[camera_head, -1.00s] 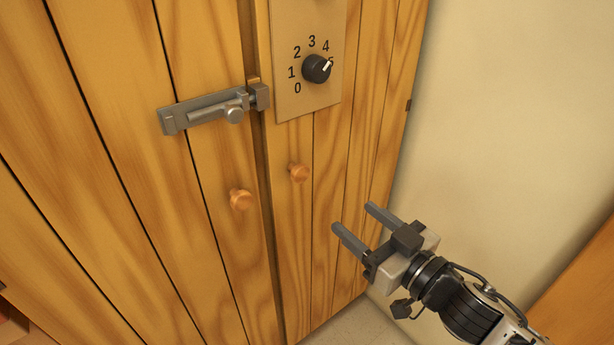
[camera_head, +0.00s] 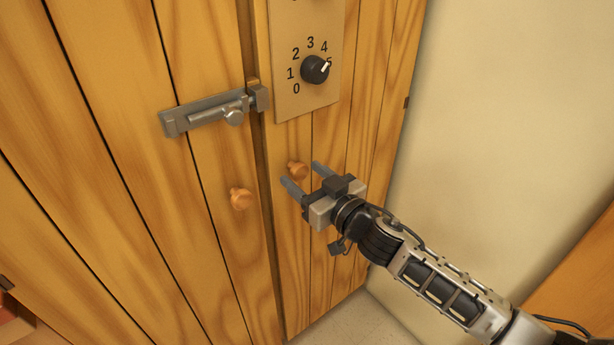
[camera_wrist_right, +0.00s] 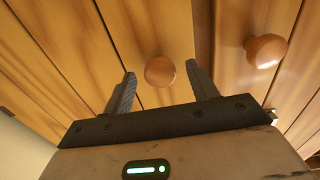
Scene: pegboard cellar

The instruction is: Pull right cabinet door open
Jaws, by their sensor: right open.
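The right cabinet door (camera_head: 330,140) is striped wood and looks shut against the left door. Its round wooden knob (camera_head: 297,169) sits low near the seam. My right gripper (camera_head: 301,174) is open, with its fingertips at either side of that knob. In the right wrist view the same knob (camera_wrist_right: 159,70) shows between the two spread fingers (camera_wrist_right: 160,82), a little beyond the tips and not gripped. My left gripper is not in view.
The left door (camera_head: 190,240) carries its own knob (camera_head: 241,198) and a grey slide bolt (camera_head: 205,112) reaching toward a catch at the seam. A dial (camera_head: 315,69) on a plate is above the right knob. A pale wall (camera_head: 500,120) stands at right.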

